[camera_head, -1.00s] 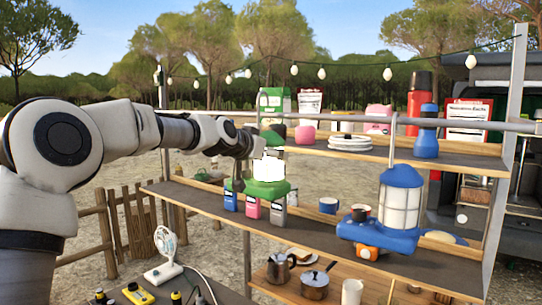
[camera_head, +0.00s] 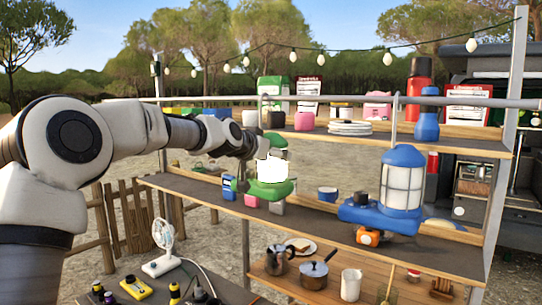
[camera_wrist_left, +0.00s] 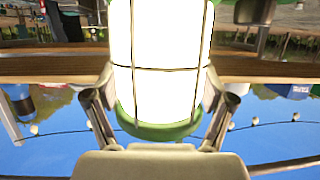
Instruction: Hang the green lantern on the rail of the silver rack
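The green lantern (camera_head: 270,188) has a glowing white globe and a green base. It is in front of the rack, below the level of the rail. My left gripper (camera_head: 254,160) is shut around its globe. In the left wrist view the bright globe (camera_wrist_left: 160,45) fills the space between the two fingers. The silver rail (camera_head: 310,98) runs along the rack's front above the upper shelf. A blue lantern (camera_head: 402,180) hangs from it at the right. My right gripper is in neither view.
The upper shelf (camera_head: 460,146) holds a blue bottle (camera_head: 427,112) and stacked white plates (camera_head: 349,128). Small bottles (camera_head: 228,187) stand behind the green lantern on the lower shelf (camera_head: 320,222). The rail between the green and blue lanterns looks clear.

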